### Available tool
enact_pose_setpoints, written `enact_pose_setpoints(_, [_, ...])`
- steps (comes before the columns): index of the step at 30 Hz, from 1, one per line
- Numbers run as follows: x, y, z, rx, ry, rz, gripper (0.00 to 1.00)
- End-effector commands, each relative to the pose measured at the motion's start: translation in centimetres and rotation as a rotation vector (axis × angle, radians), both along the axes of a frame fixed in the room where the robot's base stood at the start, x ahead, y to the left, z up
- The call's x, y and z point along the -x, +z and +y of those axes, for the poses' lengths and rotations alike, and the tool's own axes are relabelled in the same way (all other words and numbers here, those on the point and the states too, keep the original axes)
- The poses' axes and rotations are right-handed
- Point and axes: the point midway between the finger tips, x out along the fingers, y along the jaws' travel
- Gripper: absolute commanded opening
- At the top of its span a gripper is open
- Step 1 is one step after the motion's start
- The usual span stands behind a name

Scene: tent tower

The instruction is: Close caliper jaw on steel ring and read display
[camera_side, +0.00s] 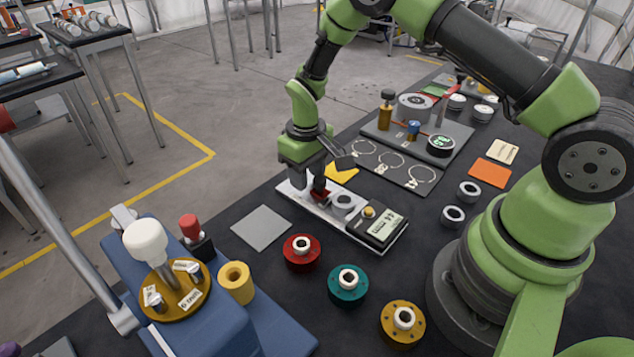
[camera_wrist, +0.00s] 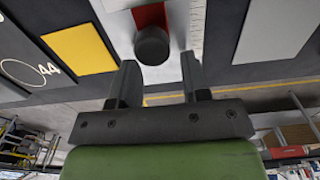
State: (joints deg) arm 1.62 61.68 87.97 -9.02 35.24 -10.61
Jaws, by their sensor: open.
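The caliper (camera_side: 292,190) is a pale plate with a red sliding jaw (camera_side: 320,195) topped by a black knob (camera_side: 320,183). A steel ring (camera_side: 343,203) sits on the plate, just right of the red jaw. The display (camera_side: 383,226) at the right end reads 44 mm, beside a yellow button (camera_side: 369,212). My gripper (camera_side: 313,179) is open, over the jaw end of the caliper. In the wrist view the knob (camera_wrist: 152,45) lies between and just beyond the open fingertips (camera_wrist: 159,64), without visible contact. The ring is outside the wrist view.
A grey square (camera_side: 261,228) and yellow square (camera_side: 341,172) flank the caliper. Red (camera_side: 302,252), teal (camera_side: 347,285) and yellow (camera_side: 402,323) ring holders stand in front. A board with ring outlines (camera_side: 391,160) lies behind. Two loose rings (camera_side: 453,216) lie right. A blue fixture (camera_side: 205,305) stands front left.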

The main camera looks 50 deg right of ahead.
Motion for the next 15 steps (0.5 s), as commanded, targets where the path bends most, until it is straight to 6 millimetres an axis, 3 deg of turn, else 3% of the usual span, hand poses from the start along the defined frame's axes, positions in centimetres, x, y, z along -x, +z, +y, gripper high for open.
enact_pose_setpoints(7, [-0.3, 0.3, 0.0, 0.0, 0.001, -0.001, 0.43])
enact_pose_setpoints(15, [-0.3, 2.6, 0.0, 0.0, 0.001, -0.003, 0.43])
